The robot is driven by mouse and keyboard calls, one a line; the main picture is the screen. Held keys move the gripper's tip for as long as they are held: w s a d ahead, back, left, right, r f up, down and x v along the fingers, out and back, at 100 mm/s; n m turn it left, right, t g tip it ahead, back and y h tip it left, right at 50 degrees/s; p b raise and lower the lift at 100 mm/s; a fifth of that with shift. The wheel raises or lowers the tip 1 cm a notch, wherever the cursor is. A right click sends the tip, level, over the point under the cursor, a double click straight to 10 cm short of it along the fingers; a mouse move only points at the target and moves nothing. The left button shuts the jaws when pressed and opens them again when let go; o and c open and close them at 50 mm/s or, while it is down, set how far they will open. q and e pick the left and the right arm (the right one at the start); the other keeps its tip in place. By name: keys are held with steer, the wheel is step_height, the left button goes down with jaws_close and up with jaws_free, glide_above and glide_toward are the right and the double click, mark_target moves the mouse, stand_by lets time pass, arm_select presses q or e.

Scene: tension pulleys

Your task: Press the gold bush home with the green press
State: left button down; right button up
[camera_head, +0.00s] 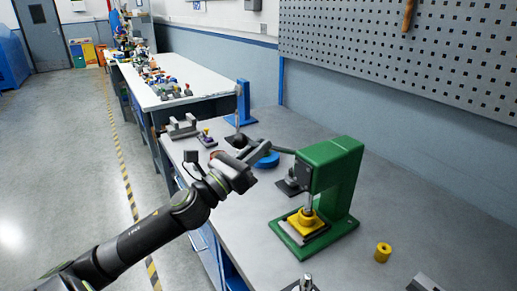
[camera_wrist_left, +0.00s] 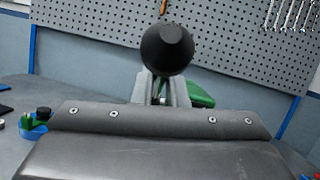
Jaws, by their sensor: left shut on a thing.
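The green press (camera_head: 340,180) stands on the bench with its ram down over a yellow flanged piece (camera_head: 305,224) on its base. The ram tip meets the top of this piece; I cannot tell how deep any bush sits in it. A loose gold bush (camera_head: 383,252) with a hole stands on the bench to the right. My left gripper (camera_head: 260,150) is shut on the press lever, which reaches left from the press head. In the left wrist view, the lever's black ball knob (camera_wrist_left: 167,48) shows beyond the fingers (camera_wrist_left: 160,90). My right gripper is not in view.
A grey bracket (camera_head: 182,127) lies at the far left of the bench. Grey metal parts (camera_head: 425,283) are at the front edge. Bench right of the press is mostly clear.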

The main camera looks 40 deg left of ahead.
arm_select(q)
steer(key=shift+a+f, duration=0.1)
steer(key=shift+f, duration=0.25)
stand_by(0.5)
steer(key=c, duration=1.7)
jaws_free()
steer(key=shift+o, duration=1.2)
steer(key=shift+a+r, duration=0.1)
steer(key=shift+a, duration=0.1)
steer(key=shift+d, duration=0.15)
steer(key=shift+s, duration=0.15)
steer(key=b+v, duration=0.1)
steer(key=v, duration=1.6)
steer(key=shift+s, duration=0.1)
